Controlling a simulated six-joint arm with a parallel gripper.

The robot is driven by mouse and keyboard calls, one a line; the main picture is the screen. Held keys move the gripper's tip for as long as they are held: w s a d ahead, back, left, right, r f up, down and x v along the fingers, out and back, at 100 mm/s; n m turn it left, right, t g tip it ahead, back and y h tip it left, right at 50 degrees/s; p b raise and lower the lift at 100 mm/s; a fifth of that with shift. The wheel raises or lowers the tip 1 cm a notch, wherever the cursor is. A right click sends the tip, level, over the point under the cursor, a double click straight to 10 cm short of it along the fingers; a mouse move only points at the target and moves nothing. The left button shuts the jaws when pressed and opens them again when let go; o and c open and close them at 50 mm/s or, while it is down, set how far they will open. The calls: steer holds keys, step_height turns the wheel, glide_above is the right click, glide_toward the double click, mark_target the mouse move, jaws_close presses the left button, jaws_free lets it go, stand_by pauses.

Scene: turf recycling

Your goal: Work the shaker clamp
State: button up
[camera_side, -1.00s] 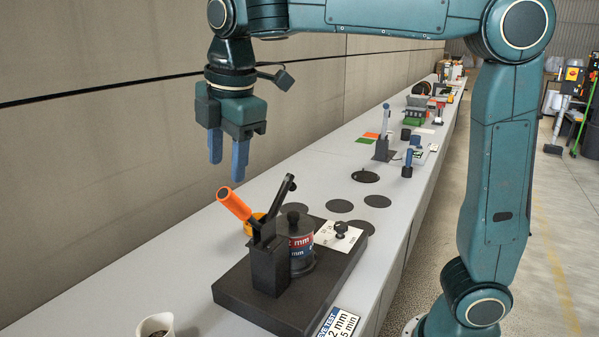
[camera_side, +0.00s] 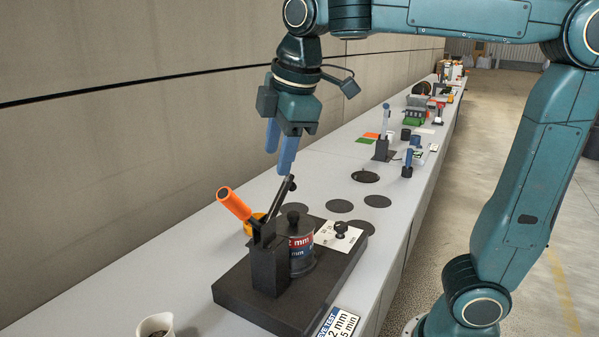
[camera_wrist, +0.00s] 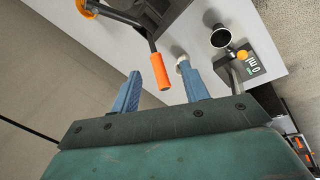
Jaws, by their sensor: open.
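The shaker clamp (camera_side: 268,262) is a dark upright block on a black base plate (camera_side: 236,296). Its lever ends in an orange handle (camera_side: 235,204) that tilts up to the left, and a black arm tilts up to the right. A stack of sieves (camera_side: 300,252) with red and blue labels and a knobbed lid stands beside the block. My gripper (camera_side: 279,150) is open and empty, above and behind the clamp, with blue fingers pointing down. In the wrist view the orange handle (camera_wrist: 160,71) lies between and beyond the fingertips (camera_wrist: 160,82); I see no contact.
A white plate with a black knob (camera_side: 340,230) is on the base. A white cup (camera_side: 155,325) stands at the front left, a printed card (camera_side: 338,323) at the front right. Dark discs (camera_side: 338,206) lie behind the base. A wall runs along the left.

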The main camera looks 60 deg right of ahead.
steer(key=s+d+f+m+t, duration=0.1)
steer(key=s+d+f+m, duration=0.1)
steer(key=s+f+m, duration=0.3)
steer(key=s+d+f+m+t, duration=0.1)
steer(key=s+d+f+m, duration=0.1)
steer(key=s+f+m, duration=0.3)
steer(key=shift+s+m+y, duration=0.4)
steer(key=shift+s, duration=1.75)
steer(key=shift+a, duration=0.1)
step_height(320, 180, up, 11)
steer(key=n+g+y, duration=0.2)
steer(key=n+y, duration=0.2)
steer(key=n, duration=1.2)
glide_above(230, 209)
steer(key=s+d, duration=0.3)
steer(key=d, duration=0.2)
steer(key=shift+d+f, duration=0.1)
steer(key=shift+w+f, duration=0.1)
steer(key=shift+f, duration=0.1)
steer(key=shift+x, duration=6.75)
